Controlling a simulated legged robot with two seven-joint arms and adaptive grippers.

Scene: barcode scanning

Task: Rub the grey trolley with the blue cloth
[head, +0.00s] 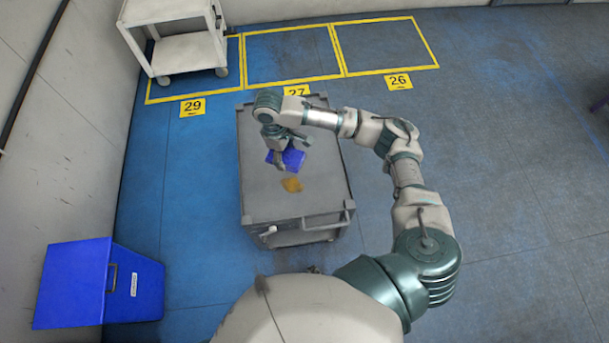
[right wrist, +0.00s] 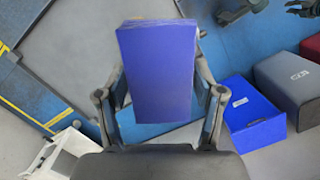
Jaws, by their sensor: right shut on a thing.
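The grey trolley (head: 260,190) stands in the middle of the head view, its flat top facing up. An orange-yellow stain (head: 291,184) marks its top. My right gripper (head: 290,150) is over the trolley top, shut on the blue cloth (head: 288,159), just behind the stain in the picture. In the right wrist view the cloth (right wrist: 157,70) looks like a thick folded block between the two fingers. I cannot tell whether the cloth touches the trolley. My left gripper does not show in the head view.
A blue bin (head: 95,285) stands on the floor at lower left. A white cart (head: 180,50) stands at the upper left, by yellow-framed floor bays. The right wrist view also shows a grey box (right wrist: 290,82). The floor right of my arm is clear.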

